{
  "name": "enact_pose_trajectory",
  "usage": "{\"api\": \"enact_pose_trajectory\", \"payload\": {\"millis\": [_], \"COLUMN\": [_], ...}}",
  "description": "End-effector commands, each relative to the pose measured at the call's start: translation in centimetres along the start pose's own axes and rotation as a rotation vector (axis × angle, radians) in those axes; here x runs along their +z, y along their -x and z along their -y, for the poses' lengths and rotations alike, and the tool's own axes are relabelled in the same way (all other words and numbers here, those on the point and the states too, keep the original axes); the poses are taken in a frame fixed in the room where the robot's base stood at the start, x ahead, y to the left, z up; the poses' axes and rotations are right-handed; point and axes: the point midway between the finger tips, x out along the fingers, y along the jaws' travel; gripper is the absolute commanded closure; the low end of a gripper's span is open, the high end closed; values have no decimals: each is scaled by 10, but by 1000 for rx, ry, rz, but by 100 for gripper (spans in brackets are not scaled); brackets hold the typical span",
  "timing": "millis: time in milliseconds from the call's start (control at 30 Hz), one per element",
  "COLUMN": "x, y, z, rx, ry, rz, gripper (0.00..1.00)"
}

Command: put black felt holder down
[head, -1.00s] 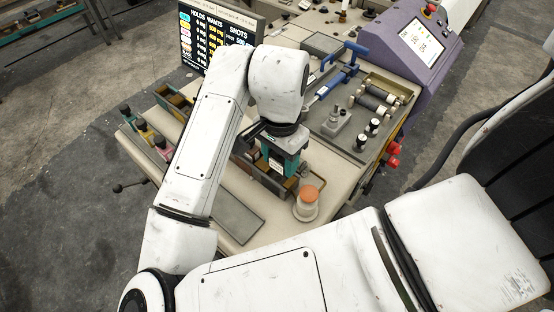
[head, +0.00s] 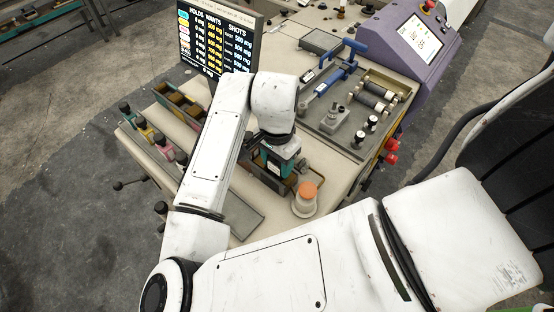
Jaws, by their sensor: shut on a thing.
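My gripper (head: 279,157) is at the end of my arm, low over the middle of the beige bench. It points down beside the orange-capped pot. A teal block with a pale label shows at the gripper; I cannot tell whether it is part of the gripper or a separate thing. The fingertips are hidden. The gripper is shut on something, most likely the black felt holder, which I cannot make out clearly. A dark open-topped tray is just below the gripper, partly covered by it.
The orange-capped pot (head: 306,198) stands close at the right. A grey tool tray (head: 340,140) with a blue tool (head: 331,80) lies behind. Several coloured, black-topped pieces (head: 162,142) line the left edge. A display (head: 222,38) stands behind; a flat grey plate (head: 240,215) lies in front.

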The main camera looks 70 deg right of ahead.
Motion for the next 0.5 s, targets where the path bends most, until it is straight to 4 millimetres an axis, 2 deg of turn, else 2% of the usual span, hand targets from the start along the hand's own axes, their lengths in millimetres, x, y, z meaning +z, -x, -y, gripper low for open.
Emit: {"api": "enact_pose_trajectory", "payload": {"millis": [467,500], "x": [0,0], "y": [-12,-12], "z": [0,0], "rx": [1,1], "ry": [0,0], "rz": [1,2], "gripper": [83,45]}}
